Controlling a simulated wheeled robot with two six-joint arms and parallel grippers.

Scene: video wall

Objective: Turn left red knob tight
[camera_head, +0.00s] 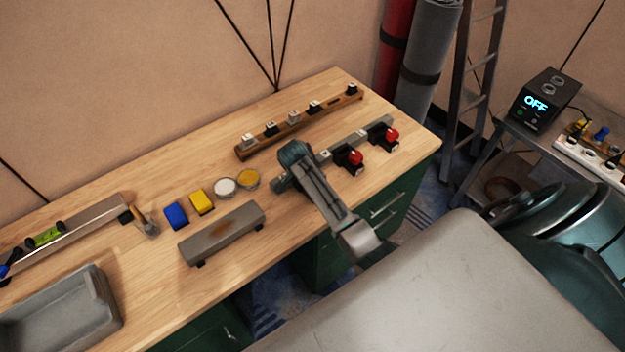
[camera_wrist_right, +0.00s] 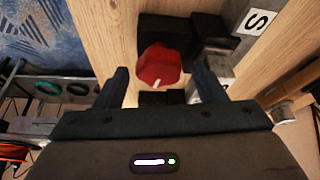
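In the head view two red knobs on black bases stand on a grey bar (camera_head: 346,138) at the table's right end: the left red knob (camera_head: 355,157) and the right red knob (camera_head: 392,134). In the right wrist view a red knob (camera_wrist_right: 160,66) with a white mark lies ahead, between and beyond the fingertips of my right gripper (camera_wrist_right: 163,78). The gripper is open and empty, with a finger on either side. My left gripper is not recognisable.
A long grey and teal shape (camera_head: 322,195) lies left of the knobs and crosses the table's front edge; I cannot tell what it is. A wooden rail (camera_head: 305,121) with several small knobs is behind. A grey block (camera_head: 222,232) and coloured items are left.

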